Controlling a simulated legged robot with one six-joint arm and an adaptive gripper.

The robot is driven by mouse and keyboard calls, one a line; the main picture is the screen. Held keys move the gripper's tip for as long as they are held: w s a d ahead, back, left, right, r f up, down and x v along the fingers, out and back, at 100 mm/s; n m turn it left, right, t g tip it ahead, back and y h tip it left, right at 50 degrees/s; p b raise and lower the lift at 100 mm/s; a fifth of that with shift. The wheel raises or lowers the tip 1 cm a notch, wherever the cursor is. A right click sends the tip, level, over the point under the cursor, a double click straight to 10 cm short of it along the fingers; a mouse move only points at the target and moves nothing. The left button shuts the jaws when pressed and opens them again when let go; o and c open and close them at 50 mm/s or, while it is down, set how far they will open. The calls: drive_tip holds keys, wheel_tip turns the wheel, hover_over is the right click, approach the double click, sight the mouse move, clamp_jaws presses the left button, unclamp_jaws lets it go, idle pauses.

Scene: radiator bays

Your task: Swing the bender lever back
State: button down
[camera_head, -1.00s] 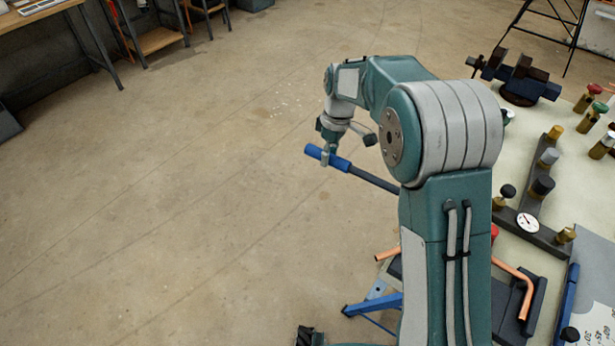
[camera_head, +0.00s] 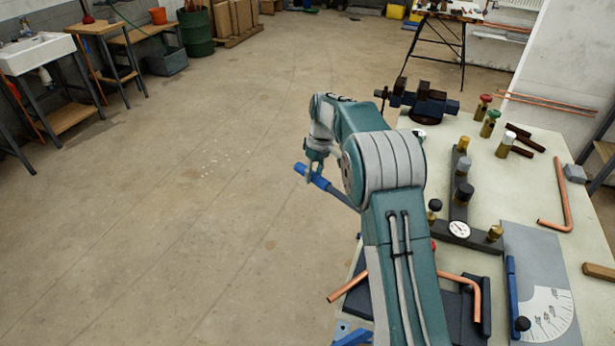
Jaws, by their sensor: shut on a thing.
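The bender lever (camera_head: 341,196) is a dark bar with a blue grip that sticks out over the floor, left of the bench. My gripper (camera_head: 311,177) is shut on its blue grip near the outer end. My arm hides the lever's inner end and most of the bender. A bent copper pipe (camera_head: 462,279) shows to the right of my arm at the bender. A copper pipe end (camera_head: 347,286) also shows to the left of my arm.
The pale bench (camera_head: 515,195) carries a vise (camera_head: 425,103), a dark manifold with a gauge (camera_head: 458,229), brass valves, a loose bent pipe (camera_head: 561,200) and a grey protractor plate (camera_head: 540,285). The floor (camera_head: 180,220) left of the lever is clear. A sink (camera_head: 38,53) stands far left.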

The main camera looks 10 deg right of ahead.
drive_tip(key=shift+d, duration=0.25)
drive_tip(key=shift+c, duration=1.7)
unclamp_jaws()
drive_tip(key=shift+w+d+f, duration=0.1)
drive_tip(key=shift+w, duration=0.05)
drive_tip(key=shift+d, duration=0.15)
drive_tip(key=shift+r, duration=0.25)
drive_tip(key=v, duration=1.1)
drive_tip(key=shift+r, duration=0.25)
